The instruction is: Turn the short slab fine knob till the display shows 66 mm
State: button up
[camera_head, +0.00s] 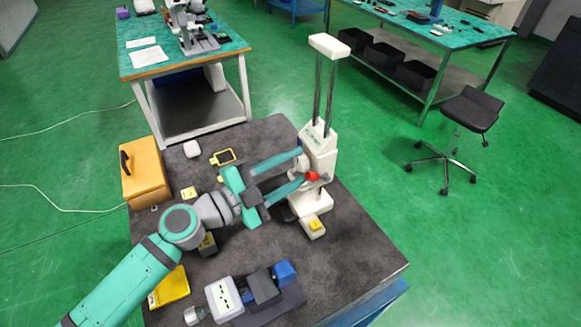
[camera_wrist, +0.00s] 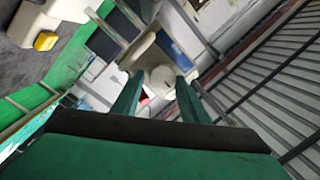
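A white machine (camera_head: 319,150) with two upright columns stands at the right side of the grey table. A red knob (camera_head: 312,176) is on its front, close to my lower fingertip. My gripper (camera_head: 301,166) reaches toward the machine with its two teal fingers apart. In the wrist view my gripper (camera_wrist: 158,80) has a round pale knob-like part (camera_wrist: 162,77) between and beyond its fingertips, with gaps on both sides. I cannot tell whether this is the short slab fine knob. A dark blue panel (camera_wrist: 173,50) lies beyond it. No display number is legible.
A yellow button (camera_head: 315,225) is on a white foot of the machine. An orange case (camera_head: 145,172) stands at the table's left, a yellow-framed device (camera_head: 222,157) at the back. A white socket box (camera_head: 223,298) and blue block (camera_head: 284,272) lie in front. The table's right front is clear.

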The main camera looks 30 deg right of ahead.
jog(key=shift+w+a, duration=0.15)
jog(key=shift+a, duration=0.25)
jog(key=s+a, duration=0.1)
jog(key=a, duration=0.9)
jog(key=shift+f, duration=0.2)
